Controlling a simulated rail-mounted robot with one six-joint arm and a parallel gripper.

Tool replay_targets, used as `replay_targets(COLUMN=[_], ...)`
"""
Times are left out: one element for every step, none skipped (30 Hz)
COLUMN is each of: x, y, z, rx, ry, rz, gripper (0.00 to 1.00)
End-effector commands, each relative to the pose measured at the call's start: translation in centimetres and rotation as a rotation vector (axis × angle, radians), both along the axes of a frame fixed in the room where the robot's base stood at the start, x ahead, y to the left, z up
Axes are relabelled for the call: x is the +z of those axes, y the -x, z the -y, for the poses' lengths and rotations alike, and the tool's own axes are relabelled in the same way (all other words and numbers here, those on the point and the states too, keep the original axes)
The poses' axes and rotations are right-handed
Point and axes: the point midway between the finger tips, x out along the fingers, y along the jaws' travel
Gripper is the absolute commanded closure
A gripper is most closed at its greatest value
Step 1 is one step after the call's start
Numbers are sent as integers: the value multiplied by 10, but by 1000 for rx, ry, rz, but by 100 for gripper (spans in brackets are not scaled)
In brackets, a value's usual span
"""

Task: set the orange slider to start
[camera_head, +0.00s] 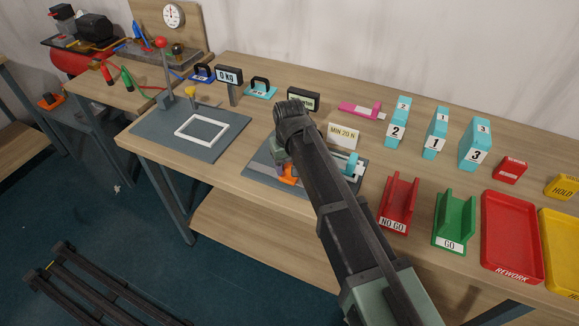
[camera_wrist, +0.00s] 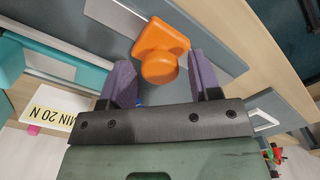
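The orange slider (camera_head: 288,178) shows low on the grey test plate (camera_head: 258,177) in the head view, partly covered by my arm. In the wrist view the orange slider (camera_wrist: 163,40) has a flat block and a round knob. My gripper (camera_wrist: 160,64) is open, with one purple finger on each side of the knob. A gap shows between the knob and each finger, so I see no grip. A purple finger of my gripper (camera_head: 281,168) shows beside the slider in the head view. No start mark can be read.
A turquoise part (camera_head: 352,167) is on the same plate, right of my arm. A "MIN 20 N" sign (camera_head: 343,135) stands behind it. Red NO GO (camera_head: 385,221) and green GO (camera_head: 443,245) holders stand to the right. A white frame (camera_head: 202,116) lies on the left plate.

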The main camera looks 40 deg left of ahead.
Motion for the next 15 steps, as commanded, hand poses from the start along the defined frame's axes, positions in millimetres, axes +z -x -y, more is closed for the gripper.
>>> replay_targets(x=[0, 0, 0, 0, 0, 0, 0, 0, 0, 0, 0, 0, 0, 0, 0], y=[0, 0, 0, 0, 0, 0, 0, 0, 0, 0, 0, 0, 0, 0, 0], z=[0, 0, 0, 0, 0, 0, 0, 0, 0, 0, 0, 0, 0, 1, 3], rx=[0, 0, 0, 0, 0, 0, 0, 0, 0, 0, 0, 0, 0, 0, -1], ry=[0, 0, 0, 0, 0, 0, 0, 0, 0, 0, 0, 0, 0, 0, 0], rz=[0, 0, 0, 0, 0, 0, 0, 0, 0, 0, 0, 0, 0, 0, 0], gripper=[51, 55, 62, 66, 71, 77, 82, 86, 92, 97, 100, 100, 100, 100, 100])
